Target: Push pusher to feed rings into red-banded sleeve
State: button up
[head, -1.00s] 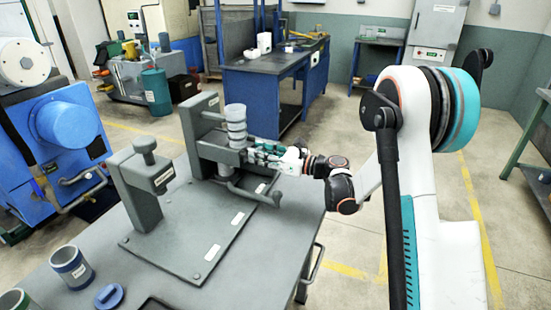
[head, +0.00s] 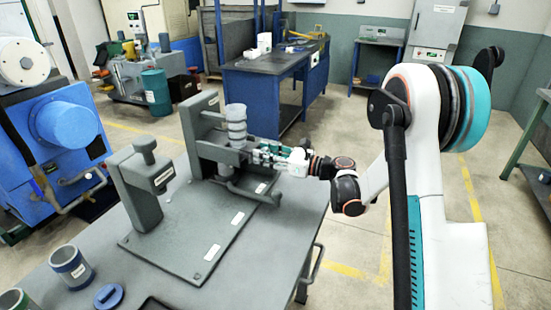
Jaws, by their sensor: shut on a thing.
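The ring feeder (head: 207,130), a dark grey fixture, stands at the back of a grey base plate (head: 200,240). A stack of pale grey rings (head: 236,124) stands upright on it. My gripper (head: 259,156) is at the feeder's right side, just right of the stack, shut on the pusher. The pusher is mostly hidden by the fingers and the feeder. A second dark grey post (head: 139,185) stands at the front left of the plate. No red band can be made out in this view.
A blue-banded sleeve (head: 71,266), a green-banded sleeve (head: 14,302) and a blue knobbed disc (head: 109,296) are at the table's front left. A curved grey handle (head: 248,192) lies below my gripper. The plate's front part is clear.

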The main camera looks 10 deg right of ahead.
jog(key=v, duration=0.4)
jog(key=shift+s+d+b, duration=0.15)
jog(key=shift+d+b, duration=0.15)
jog(key=shift+b, duration=0.05)
jog(key=o, duration=1)
jog(key=v, duration=0.5)
jog(key=shift+b, duration=0.3)
dwell(0.6)
